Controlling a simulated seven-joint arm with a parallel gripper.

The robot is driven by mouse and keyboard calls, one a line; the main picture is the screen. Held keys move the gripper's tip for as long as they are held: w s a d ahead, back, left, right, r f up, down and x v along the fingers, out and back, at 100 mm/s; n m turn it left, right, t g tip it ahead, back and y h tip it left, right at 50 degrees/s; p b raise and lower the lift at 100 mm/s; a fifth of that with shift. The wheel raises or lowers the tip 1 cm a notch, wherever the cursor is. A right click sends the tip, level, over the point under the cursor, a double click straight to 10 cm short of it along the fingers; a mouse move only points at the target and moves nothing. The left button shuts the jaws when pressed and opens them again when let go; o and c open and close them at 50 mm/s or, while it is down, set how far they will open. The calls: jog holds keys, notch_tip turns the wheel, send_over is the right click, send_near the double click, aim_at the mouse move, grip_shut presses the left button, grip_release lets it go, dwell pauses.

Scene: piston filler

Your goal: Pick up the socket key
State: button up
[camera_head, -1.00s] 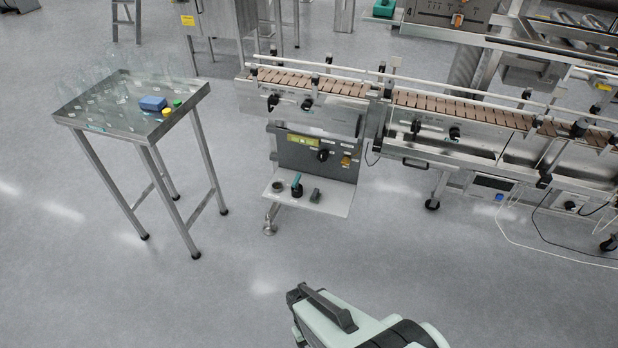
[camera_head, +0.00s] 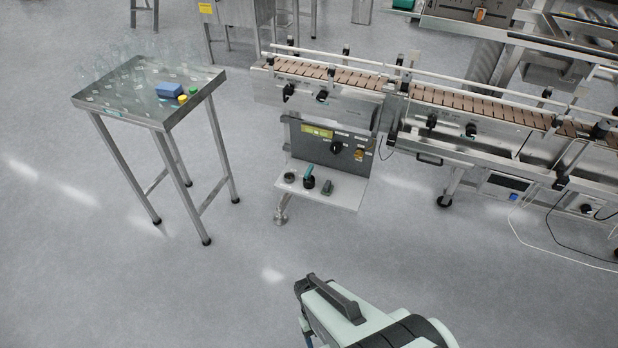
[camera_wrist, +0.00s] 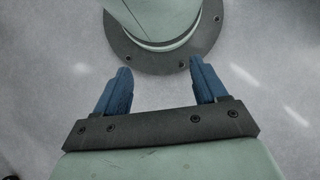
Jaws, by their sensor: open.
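Three small items sit on the light shelf (camera_head: 345,191) under the conveyor's control panel in the head view: a dark round ring-like piece (camera_head: 289,177), a black piece with a teal handle (camera_head: 310,178) and a dark grey block (camera_head: 327,188). They are too small to tell for sure which is the socket key; the teal-handled one looks most like it. My gripper (camera_wrist: 160,67) shows in the wrist view with its two blue fingers apart and nothing between them.
A steel table (camera_head: 160,119) on the left holds clear glassware, a blue box (camera_head: 169,90) and small yellow and green pieces. The conveyor (camera_head: 450,97) runs behind the shelf to the right. Cables lie on the floor at right. Open floor (camera_head: 230,300) lies in front.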

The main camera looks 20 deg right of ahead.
jog(key=shift+c, duration=0.4)
jog(key=c, duration=0.3)
jog(key=shift+d, duration=0.1)
jog(key=shift+c, duration=0.2)
jog(key=w+d+r+m+t, duration=0.2)
jog(key=w+d+r, duration=0.4)
jog(key=w, duration=1.5)
jog(key=w+d+r+m+t, duration=0.2)
jog(key=w+d+r+m, duration=0.2)
jog(key=w, duration=1.8)
jog(key=w+d+r+m+t, duration=0.2)
jog(key=w+d+r, duration=0.8)
jog(key=w, duration=1.2)
jog(key=d+m, duration=0.1)
jog(key=d, duration=0.3)
jog(key=shift+t, duration=0.4)
